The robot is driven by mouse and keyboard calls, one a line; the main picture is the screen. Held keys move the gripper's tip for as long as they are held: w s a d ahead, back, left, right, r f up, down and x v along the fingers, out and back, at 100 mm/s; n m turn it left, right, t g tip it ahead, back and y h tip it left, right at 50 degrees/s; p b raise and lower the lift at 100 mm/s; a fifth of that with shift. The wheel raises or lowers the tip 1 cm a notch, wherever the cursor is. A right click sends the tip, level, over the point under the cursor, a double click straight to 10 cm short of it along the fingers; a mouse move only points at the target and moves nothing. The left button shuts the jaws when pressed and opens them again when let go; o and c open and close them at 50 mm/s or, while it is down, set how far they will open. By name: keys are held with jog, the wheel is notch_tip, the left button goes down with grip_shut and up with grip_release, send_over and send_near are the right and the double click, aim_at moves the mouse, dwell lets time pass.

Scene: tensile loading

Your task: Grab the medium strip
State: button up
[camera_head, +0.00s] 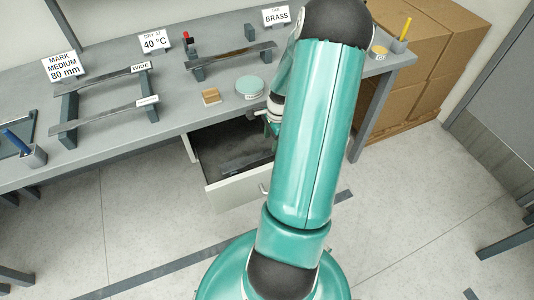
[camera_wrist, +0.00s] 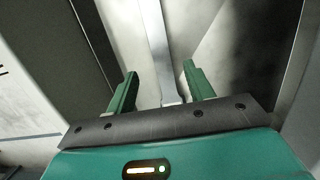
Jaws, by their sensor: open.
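My gripper is low over this drawer, mostly hidden by my arm.
On the bench (camera_head: 190,115), two strips rest on supports at left, one tagged "WIDE" (camera_head: 141,67). Another strip (camera_head: 230,61) lies on supports behind. A card reads "MARK MEDIUM 80 mm" (camera_head: 64,67).

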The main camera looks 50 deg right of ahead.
aim_at(267, 153)
jog(key=f, duration=0.3)
jog(key=a+f, duration=0.1)
jog(key=f, duration=0.1)
jog(key=shift+w+f, duration=0.25)
jog(key=shift+w, duration=0.15)
grip_shut()
